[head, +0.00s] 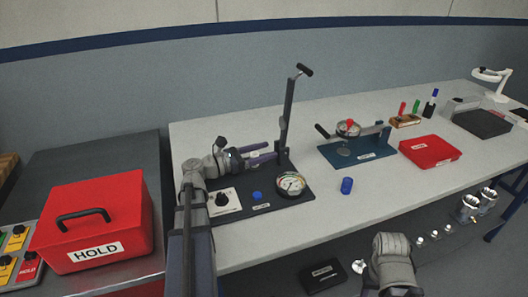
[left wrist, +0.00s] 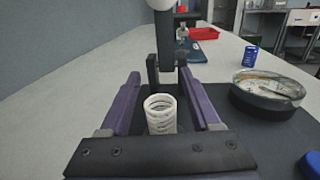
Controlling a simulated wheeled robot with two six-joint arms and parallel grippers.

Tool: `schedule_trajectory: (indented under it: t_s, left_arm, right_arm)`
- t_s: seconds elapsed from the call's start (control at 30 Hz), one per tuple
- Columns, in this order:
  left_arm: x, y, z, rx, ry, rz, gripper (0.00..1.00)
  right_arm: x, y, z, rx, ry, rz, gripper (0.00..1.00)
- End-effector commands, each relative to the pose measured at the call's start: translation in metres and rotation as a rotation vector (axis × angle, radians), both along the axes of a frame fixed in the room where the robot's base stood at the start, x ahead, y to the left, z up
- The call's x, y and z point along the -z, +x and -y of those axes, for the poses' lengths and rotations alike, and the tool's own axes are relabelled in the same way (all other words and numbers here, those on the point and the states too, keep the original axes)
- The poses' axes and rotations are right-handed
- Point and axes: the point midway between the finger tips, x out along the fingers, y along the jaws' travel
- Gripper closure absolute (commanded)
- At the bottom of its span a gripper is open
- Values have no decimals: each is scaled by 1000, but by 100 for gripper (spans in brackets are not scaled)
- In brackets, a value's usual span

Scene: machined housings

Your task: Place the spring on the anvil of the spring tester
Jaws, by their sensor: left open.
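The spring tester has a black base (head: 300,193), an upright lever post (head: 287,115) and a round dial gauge (head: 291,184). In the left wrist view its post (left wrist: 165,45) stands just ahead and the dial gauge (left wrist: 268,90) is at right. My left gripper (head: 273,150) reaches over the base to the foot of the post. Its purple fingers are open in the left wrist view (left wrist: 158,75). A white coil spring (left wrist: 161,115) stands upright between them, with gaps on both sides. The anvil cannot be made out. The head view does not clearly show this spring.
A blue spring-like cylinder (head: 346,185) stands on the table right of the tester. A blue-based device (head: 370,150) and a red tray (head: 430,151) lie farther right. A red HOLD box (head: 95,222) is at left. The table's front middle is clear.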

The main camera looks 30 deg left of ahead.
Motion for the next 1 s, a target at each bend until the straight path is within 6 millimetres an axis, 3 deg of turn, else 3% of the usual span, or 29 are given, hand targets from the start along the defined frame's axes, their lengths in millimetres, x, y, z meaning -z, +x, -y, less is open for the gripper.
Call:
schedule_trajectory:
  t_s: [0.5, 1.0]
  left_arm:
    - [-1, -58, -40, -2, 0, 0, 36]
    - [-1, -62, -42, 0, 0, 0, 36]
  right_arm:
    - [-1, 0, 0, 0, 0, 0, 50]
    - [-1, 0, 0, 0, 0, 0, 50]
